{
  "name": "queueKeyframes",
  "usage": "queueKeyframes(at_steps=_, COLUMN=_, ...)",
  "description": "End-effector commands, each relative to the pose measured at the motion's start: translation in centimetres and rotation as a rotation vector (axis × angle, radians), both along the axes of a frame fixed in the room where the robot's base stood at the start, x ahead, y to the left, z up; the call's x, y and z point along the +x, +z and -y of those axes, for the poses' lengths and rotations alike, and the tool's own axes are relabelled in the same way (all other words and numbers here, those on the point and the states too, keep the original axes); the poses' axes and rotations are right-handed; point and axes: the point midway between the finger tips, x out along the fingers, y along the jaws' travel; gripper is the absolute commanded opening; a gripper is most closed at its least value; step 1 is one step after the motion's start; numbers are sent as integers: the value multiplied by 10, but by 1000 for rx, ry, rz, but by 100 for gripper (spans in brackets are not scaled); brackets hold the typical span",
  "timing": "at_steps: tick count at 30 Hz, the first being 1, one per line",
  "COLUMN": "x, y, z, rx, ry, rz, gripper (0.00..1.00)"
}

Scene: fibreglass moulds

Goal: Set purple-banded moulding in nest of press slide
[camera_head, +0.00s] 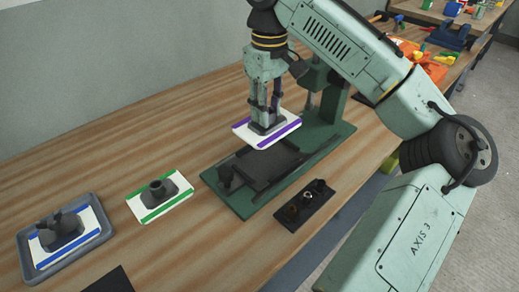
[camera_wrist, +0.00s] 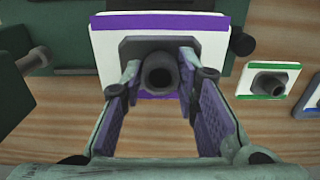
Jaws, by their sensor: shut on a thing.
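The purple-banded moulding (camera_head: 290,129) is a white plate with purple bands and a dark raised centre with a round boss. My gripper (camera_head: 266,116) is shut on that centre and holds the plate above the press. In the wrist view the moulding (camera_wrist: 160,22) fills the top middle, with its boss between the fingers of my gripper (camera_wrist: 160,85). The press (camera_head: 325,137) has a green base and column. Its dark slide (camera_head: 262,168) lies on the base, below and slightly in front of the moulding. The moulding and gripper hide part of the press behind them.
A green-banded moulding (camera_head: 176,205) lies on the wooden bench to the left. A blue-banded moulding (camera_head: 90,222) sits in a grey tray (camera_head: 62,269) further left. A black button panel (camera_head: 312,207) lies right of the press. Orange and blue items crowd the far right.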

Motion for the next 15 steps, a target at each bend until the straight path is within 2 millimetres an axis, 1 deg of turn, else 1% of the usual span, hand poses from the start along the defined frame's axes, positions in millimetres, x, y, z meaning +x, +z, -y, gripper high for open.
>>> queueKeyframes(at_steps=6, x=-1, y=-38, z=0, rx=4, ry=2, rz=-4, gripper=0)
queueKeyframes(at_steps=9, x=-1, y=-50, z=0, rx=4, ry=1, rz=-2, gripper=0)
queueKeyframes(at_steps=13, x=0, y=-59, z=0, rx=2, ry=0, rz=-2, gripper=0)
queueKeyframes(at_steps=15, x=0, y=-66, z=0, rx=3, ry=0, rz=-3, gripper=0)
